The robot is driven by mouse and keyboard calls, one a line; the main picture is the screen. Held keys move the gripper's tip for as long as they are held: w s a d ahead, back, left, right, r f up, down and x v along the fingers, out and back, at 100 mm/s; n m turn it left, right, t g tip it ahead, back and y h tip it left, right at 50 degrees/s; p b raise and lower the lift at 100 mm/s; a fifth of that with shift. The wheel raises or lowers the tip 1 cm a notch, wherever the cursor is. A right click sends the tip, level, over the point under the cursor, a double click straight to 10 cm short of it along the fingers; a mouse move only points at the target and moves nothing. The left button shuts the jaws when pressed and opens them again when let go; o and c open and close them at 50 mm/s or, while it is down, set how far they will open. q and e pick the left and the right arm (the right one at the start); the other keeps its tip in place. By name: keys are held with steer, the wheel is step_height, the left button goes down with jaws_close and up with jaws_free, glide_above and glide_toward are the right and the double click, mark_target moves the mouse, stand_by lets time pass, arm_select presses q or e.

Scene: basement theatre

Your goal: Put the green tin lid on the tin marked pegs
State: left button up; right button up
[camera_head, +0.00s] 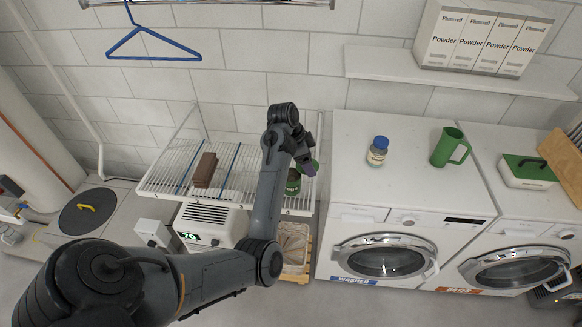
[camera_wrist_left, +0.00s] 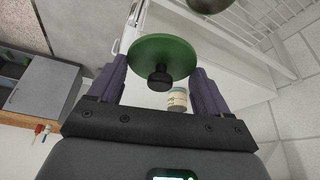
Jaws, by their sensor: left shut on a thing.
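The green tin lid (camera_wrist_left: 162,52), a flat disc with a black knob, sits between the two purple fingers of my left gripper (camera_wrist_left: 160,85), which is shut on it. In the head view the gripper (camera_head: 308,158) is over the right end of the wire shelf, with a sliver of the lid (camera_head: 316,164) showing beside it. A dark greenish tin (camera_head: 293,184) with a pale marking stands on the shelf just below and left of the gripper. The arm and gripper partly hide it, and its marking is too small to read. My right gripper is not in view.
The wire shelf (camera_head: 165,185) also holds a brown block (camera_head: 204,170). A white box with a green top (camera_head: 527,171) is farther right. The washer's left edge is close to the gripper.

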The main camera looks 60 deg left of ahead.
arm_select(q)
steer(key=p, duration=0.1)
glide_above(293, 184)
steer(key=w+a, duration=0.1)
steer(key=a, duration=0.2)
step_height(293, 184, down, 4)
step_height(293, 184, down, 4)
steer(key=shift+a+f+p, duration=0.15)
steer(key=shift+p, duration=0.75)
steer(key=shift+f, duration=0.25)
steer(key=shift+f, duration=0.25)
steer(key=o, duration=1)
steer(key=shift+c, duration=0.2)
